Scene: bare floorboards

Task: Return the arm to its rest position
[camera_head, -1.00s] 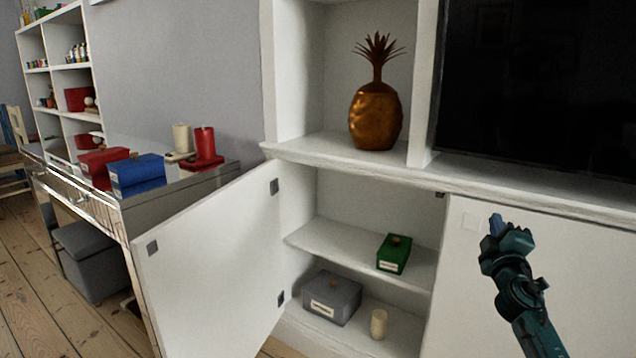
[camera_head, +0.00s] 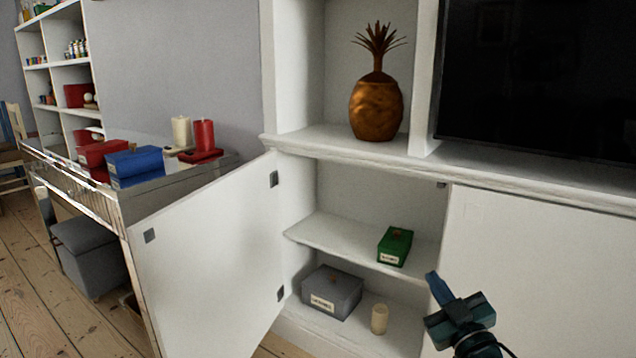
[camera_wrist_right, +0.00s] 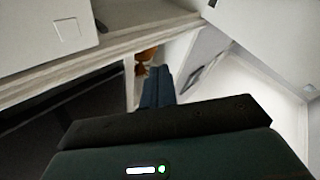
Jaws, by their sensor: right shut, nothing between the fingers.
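My right gripper (camera_head: 434,284) is at the lower right of the head view, in front of the cabinet near its open compartment. Its dark blue fingers are shut with nothing between them. In the right wrist view the shut fingers (camera_wrist_right: 157,88) show beyond the dark gripper body. My left gripper is not in view.
The white cabinet door (camera_head: 208,258) stands open. Inside are a green box (camera_head: 395,246), a grey box (camera_head: 332,292) and a cream candle (camera_head: 379,319). A golden pineapple (camera_head: 376,108) stands above. A mirrored table (camera_head: 150,200) with boxes and candles stands left.

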